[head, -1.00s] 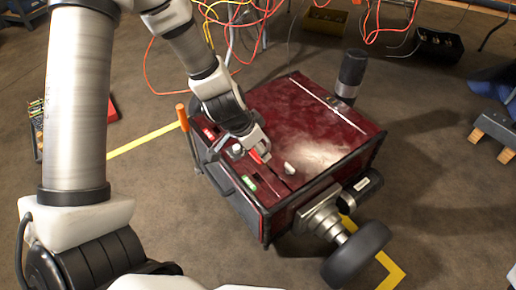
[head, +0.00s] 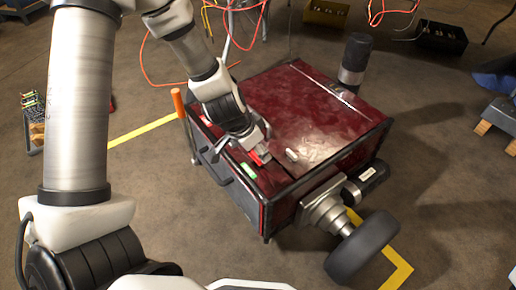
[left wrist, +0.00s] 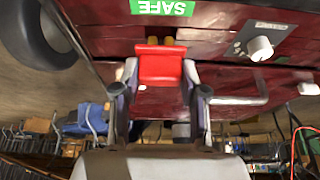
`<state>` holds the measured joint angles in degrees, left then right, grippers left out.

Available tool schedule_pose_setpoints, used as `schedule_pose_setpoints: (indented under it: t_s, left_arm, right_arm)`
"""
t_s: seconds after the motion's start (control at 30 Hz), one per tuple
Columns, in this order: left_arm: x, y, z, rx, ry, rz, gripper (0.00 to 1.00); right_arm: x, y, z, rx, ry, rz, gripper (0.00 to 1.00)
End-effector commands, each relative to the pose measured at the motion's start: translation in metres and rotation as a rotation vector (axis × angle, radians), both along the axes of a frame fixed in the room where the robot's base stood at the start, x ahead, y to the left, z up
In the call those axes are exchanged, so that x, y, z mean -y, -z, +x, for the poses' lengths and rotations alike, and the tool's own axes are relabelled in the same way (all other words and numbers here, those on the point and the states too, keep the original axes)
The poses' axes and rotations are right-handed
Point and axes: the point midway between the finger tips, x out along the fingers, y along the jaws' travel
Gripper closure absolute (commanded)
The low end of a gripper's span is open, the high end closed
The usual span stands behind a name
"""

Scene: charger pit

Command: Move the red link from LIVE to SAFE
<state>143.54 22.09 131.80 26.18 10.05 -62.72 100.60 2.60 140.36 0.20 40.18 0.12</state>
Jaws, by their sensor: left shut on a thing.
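My left gripper (head: 262,155) is over the top of the dark red machine (head: 315,110). It is shut on the red link (head: 257,159), which also shows between the two fingers in the left wrist view (left wrist: 159,68). Brass prongs show on the link's far side, pointing towards the green SAFE label (left wrist: 162,7). I cannot tell whether they touch the panel. The SAFE label (head: 249,171) also shows in the head view, just in front of the link. The LIVE label is not visible. My right gripper is not in view.
A pale knob (left wrist: 260,48) stands on the panel beside the link. An orange-topped post (head: 178,103) rises at the machine's left corner. A black cylinder (head: 355,58) stands behind, and a wheel (head: 362,248) sticks out in front. Orange cables hang at the back.

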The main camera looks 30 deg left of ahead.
Motion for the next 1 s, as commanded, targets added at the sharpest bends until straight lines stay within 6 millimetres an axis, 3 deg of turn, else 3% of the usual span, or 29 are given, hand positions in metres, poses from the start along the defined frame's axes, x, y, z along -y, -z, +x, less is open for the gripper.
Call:
schedule_pose_setpoints:
  t_s: [1.0]
  left_arm:
    - [0.0,0.018,0.0,0.0,0.001,0.0,0.92]
  right_arm:
    - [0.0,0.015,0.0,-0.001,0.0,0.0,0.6]
